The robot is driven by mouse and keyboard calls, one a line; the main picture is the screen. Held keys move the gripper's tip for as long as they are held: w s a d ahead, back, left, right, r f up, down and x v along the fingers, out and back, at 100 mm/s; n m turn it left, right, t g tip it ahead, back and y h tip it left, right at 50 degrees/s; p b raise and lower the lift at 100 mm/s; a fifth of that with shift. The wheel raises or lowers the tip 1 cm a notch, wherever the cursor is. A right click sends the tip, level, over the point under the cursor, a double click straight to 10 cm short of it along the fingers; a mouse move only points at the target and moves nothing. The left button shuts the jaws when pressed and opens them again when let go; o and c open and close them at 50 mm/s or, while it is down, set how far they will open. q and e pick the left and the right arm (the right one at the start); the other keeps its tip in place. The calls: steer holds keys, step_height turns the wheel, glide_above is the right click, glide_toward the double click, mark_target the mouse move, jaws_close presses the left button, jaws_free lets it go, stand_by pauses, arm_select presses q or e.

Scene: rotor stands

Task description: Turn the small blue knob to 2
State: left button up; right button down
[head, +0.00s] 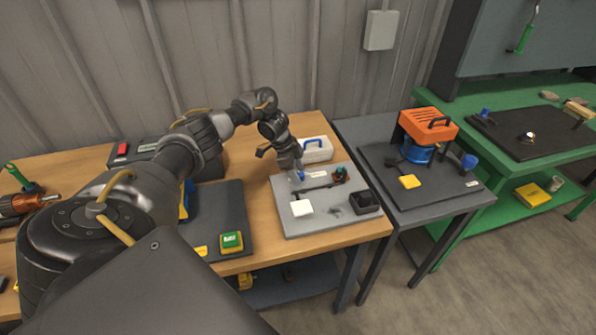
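A small blue knob (302,176) shows only in part at the back left of the light grey board (316,220) on the wooden table. My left gripper (297,174) reaches down over it from above, with its fingertips at or right beside the knob. The fingers cover much of the knob, and I cannot tell whether they touch it or how far apart they are. The dial marks and the knob's setting are too small to read. My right gripper is not in view.
The board also carries a white block (301,207), a black open box (365,202) and a dark red-and-teal part (340,175). A white case with a blue handle (316,150) stands behind. Another blue knob (469,161) is on the dark board at right.

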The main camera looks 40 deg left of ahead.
arm_select(q)
steer(key=shift+r, duration=0.1)
steer(key=shift+a+r, duration=0.1)
steer(key=shift+r, duration=0.2)
steer(key=v, duration=1)
steer(key=shift+p, duration=0.35)
steer(key=shift+a, duration=0.1)
